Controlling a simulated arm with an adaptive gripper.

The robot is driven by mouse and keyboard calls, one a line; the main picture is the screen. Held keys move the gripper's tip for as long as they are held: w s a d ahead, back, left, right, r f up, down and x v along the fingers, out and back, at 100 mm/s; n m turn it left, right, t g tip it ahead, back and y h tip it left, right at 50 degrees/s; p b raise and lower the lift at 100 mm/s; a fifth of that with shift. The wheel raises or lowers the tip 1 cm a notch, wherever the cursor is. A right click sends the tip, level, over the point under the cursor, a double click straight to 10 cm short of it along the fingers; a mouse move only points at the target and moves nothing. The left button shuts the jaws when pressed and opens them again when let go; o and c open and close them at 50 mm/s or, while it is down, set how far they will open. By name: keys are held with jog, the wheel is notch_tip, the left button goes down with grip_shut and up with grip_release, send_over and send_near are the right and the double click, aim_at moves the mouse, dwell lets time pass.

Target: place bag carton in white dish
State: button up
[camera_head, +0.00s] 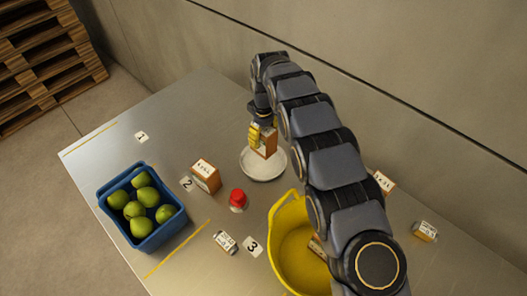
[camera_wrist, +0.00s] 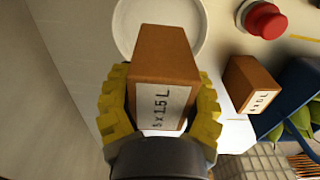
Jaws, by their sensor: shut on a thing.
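My gripper (camera_head: 256,134), with yellow fingers, is shut on a brown carton (camera_head: 266,145) with a white label. In the wrist view the gripper (camera_wrist: 160,108) has a finger on each side of the carton (camera_wrist: 165,62), whose label reads like "5 x 1.5 L". The white dish (camera_head: 262,172) lies under the carton in the head view. It also shows beyond the carton in the wrist view (camera_wrist: 125,25). I cannot tell whether the carton's bottom touches the dish.
A brown carton (camera_head: 206,176) and a red button (camera_head: 238,197) stand left of the dish. A blue crate (camera_head: 160,232) of green fruit is further left. A yellow bucket (camera_head: 285,245) is in front, partly behind my arm.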

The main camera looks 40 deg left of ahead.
aim_at(263, 151)
jog(key=shift+f, duration=3.1)
jog(key=o, duration=1.1)
jog(key=shift+f, duration=0.15)
